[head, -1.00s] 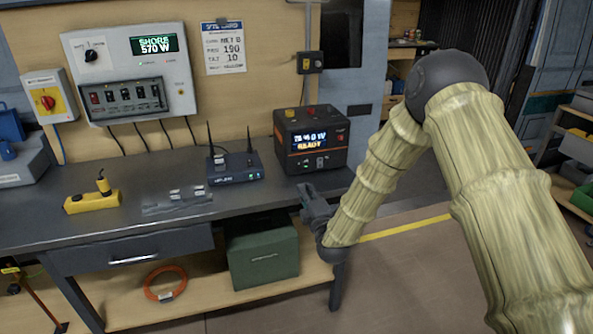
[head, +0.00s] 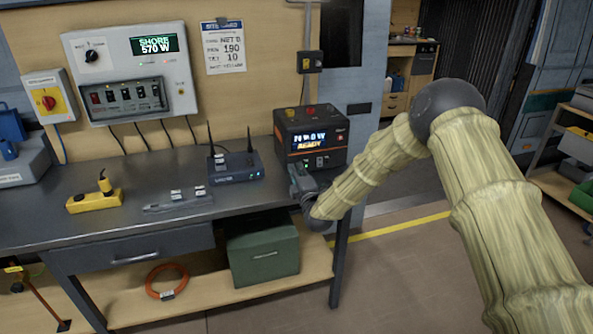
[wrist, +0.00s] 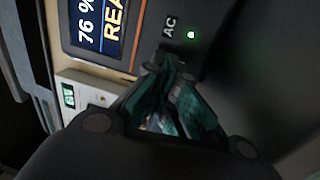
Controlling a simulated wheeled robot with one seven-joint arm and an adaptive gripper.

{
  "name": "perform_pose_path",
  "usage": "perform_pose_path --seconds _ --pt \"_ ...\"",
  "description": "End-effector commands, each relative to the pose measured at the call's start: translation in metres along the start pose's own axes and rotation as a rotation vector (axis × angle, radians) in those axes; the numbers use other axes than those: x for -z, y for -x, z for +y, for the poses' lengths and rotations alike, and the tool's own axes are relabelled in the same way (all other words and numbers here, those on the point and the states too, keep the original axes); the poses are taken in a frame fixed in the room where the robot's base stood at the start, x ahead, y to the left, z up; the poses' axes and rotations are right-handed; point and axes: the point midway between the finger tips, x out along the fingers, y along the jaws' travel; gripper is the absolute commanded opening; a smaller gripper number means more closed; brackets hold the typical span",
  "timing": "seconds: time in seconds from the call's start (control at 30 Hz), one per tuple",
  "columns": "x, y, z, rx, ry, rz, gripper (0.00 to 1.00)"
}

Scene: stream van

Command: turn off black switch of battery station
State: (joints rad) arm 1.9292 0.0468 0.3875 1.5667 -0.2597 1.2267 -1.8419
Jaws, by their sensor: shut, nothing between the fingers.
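The battery station (head: 338,127) is a dark box with orange trim on the right end of the bench, its lit display reading READY. My gripper (head: 293,166) is in front of its lower left front. In the wrist view, the station's front (wrist: 225,60) fills the upper part, with an AC label and a lit green light beside it. My gripper (wrist: 172,64) is shut and empty, its tips close below the AC label. I cannot tell whether they touch the panel. The black switch is not clearly visible in the wrist view; the fingers may hide it.
A router (head: 238,166) with two antennas stands left of the station. A wall panel (head: 130,75) with switches hangs above. A green box (head: 262,255) sits on the shelf below.

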Motion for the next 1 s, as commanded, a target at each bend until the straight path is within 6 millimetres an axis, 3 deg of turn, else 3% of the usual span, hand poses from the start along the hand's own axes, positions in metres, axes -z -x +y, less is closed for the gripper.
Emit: perform_pose_path --seconds 0.57,1.0 --pt "-0.0009 -0.0066 0.0036 0.078 0.005 0.003 0.0" --pt "-0.0043 0.001 0.0054 0.091 0.001 -0.001 0.0"
